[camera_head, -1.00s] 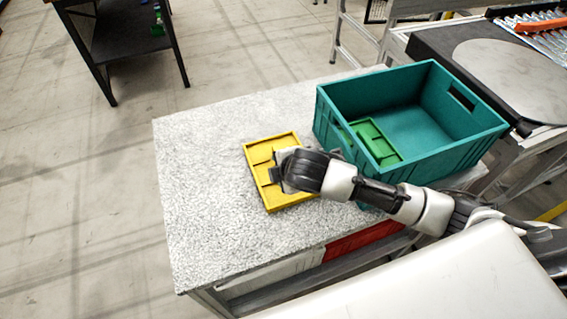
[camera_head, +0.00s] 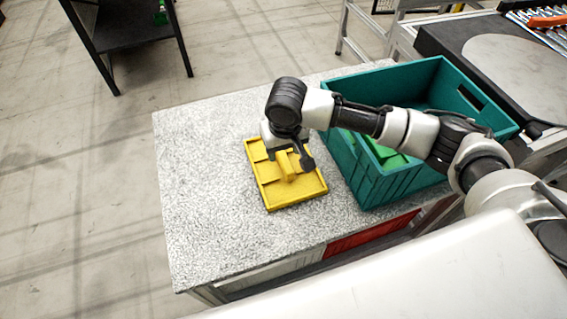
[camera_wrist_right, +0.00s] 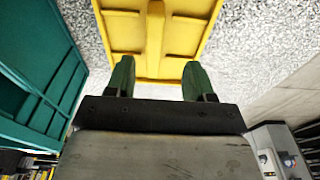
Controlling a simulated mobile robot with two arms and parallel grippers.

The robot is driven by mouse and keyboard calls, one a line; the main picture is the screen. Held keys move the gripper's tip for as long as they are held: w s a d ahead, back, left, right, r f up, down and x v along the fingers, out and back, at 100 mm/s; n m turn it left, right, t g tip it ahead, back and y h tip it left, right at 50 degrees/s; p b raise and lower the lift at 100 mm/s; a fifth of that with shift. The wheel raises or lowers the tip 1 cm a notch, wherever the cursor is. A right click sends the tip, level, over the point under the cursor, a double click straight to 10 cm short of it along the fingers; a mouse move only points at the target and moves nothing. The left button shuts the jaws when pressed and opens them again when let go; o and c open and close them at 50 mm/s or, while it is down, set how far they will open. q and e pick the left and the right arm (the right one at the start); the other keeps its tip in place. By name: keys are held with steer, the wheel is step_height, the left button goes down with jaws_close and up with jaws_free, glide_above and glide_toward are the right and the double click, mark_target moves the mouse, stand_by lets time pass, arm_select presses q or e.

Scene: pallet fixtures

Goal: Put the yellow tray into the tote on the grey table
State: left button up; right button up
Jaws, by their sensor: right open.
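The yellow tray (camera_head: 307,189) lies flat on the grey table, left of the tote, with a raised handle in its middle. The teal tote (camera_head: 371,183) stands on the table's right part, and a green tray (camera_head: 388,156) lies inside it, partly hidden by my arm. My right gripper (camera_head: 287,160) is over the yellow tray beside its handle. In the right wrist view the gripper (camera_wrist_right: 153,82) has its two green fingers apart, and the handle of the yellow tray (camera_wrist_right: 185,38) lies ahead, between their lines. I cannot tell whether they touch it. My left gripper is out of view.
The grey speckled table (camera_head: 205,200) is clear on its left and front. A dark table (camera_head: 125,35) stands on the floor at the back left. A conveyor with a round plate (camera_head: 510,65) is beyond the tote at right.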

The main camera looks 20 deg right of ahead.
mark_target(283, 157)
steer(key=f, duration=0.3)
steer(key=shift+w, duration=0.25)
steer(key=f, duration=0.1)
steer(key=w+f, duration=0.1)
steer(key=f, duration=0.1)
steer(key=shift+w+d+f+p, duration=0.3)
steer(key=shift+w+d+f, duration=0.05)
steer(key=shift+w+f, duration=0.05)
steer(key=shift+f, duration=0.55)
jaws_close()
